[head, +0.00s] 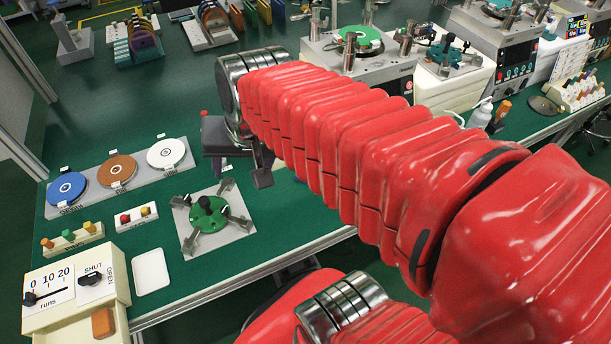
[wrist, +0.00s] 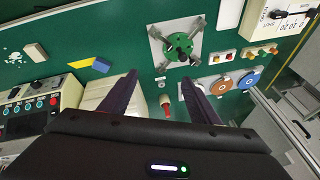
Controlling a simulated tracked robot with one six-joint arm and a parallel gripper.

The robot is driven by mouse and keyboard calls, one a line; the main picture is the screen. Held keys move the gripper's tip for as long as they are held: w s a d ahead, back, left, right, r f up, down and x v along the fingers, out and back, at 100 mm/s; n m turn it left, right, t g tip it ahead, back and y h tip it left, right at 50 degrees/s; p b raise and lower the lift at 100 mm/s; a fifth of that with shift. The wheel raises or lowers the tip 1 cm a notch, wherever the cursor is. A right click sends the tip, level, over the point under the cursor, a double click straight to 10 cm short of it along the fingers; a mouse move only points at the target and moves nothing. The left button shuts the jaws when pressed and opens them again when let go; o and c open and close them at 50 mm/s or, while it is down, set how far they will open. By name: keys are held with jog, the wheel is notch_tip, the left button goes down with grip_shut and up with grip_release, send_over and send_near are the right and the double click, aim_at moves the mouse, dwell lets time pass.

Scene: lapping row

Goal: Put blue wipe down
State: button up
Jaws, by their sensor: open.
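My gripper (wrist: 160,76) is open, its two dark fingers spread above the green bench with nothing seen held between them. In the head view the gripper (head: 243,170) hangs above the bench, partly hidden by my red arm. I cannot pick out a blue wipe for certain. In the wrist view, a small blue-grey and tan block (wrist: 36,52) lies on the bench at the left. None of these three touches the gripper.
A grey plate with a green clamp fixture (head: 208,212) sits beside the gripper. Blue (head: 66,188), brown (head: 117,170) and white (head: 166,153) discs stand in a row at the left. A white tray (head: 151,271) lies near the front edge. Machines line the far right.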

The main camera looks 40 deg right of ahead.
jog(key=w+d+f+m, duration=0.1)
jog(key=d+f+m, duration=0.3)
jog(key=d+m, duration=0.4)
jog(key=w+d+f+m+g+y, duration=0.1)
jog(key=d+f+m, duration=0.4)
jog(key=d+m, duration=0.3)
jog(key=w+d+f+m, duration=0.1)
jog(key=d+f+m, duration=0.3)
jog(key=d+m, duration=0.4)
jog(key=shift+d+f+g, duration=0.3)
jog(key=shift+d+f, duration=0.05)
jog(key=shift+d, duration=0.1)
jog(key=shift+f, duration=0.1)
jog(key=shift+a+x, duration=0.1)
jog(key=shift+x, duration=2)
jog(key=shift+a+x, duration=0.15)
jog(key=shift+x, duration=1.95)
jog(key=shift+x, duration=2.6)
jog(key=shift+a, duration=0.1)
jog(key=shift+c, duration=0.3)
